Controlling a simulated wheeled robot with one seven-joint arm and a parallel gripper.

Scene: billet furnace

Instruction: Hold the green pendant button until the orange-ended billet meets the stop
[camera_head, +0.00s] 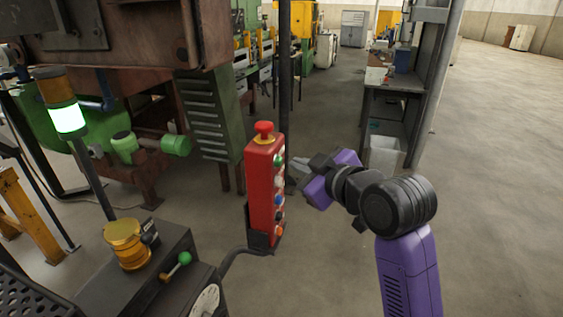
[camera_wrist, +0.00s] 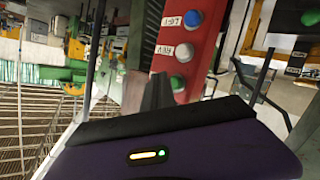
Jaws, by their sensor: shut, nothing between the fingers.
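The red pendant box (camera_head: 262,190) stands upright at the middle of the head view, with a red mushroom button on top. The green pendant button (camera_head: 278,160) is the uppermost on its right-hand face. In the wrist view the green button (camera_wrist: 177,83) lies just right of my fingertips, below a white and a blue button in the picture. My gripper (camera_head: 296,163) is shut and empty, pointing at that face at about the green button's height. A small gap seems to show in the head view; contact cannot be told. I cannot make out the orange-ended billet or the stop.
A stack light (camera_head: 67,118) glows pale green at the left. A dark console (camera_head: 140,265) with a yellow knob, a green-tipped lever and a dial stands in front of it. A dark post (camera_head: 286,70) rises behind the pendant. A grey workbench (camera_head: 400,95) stands beyond; open floor lies right.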

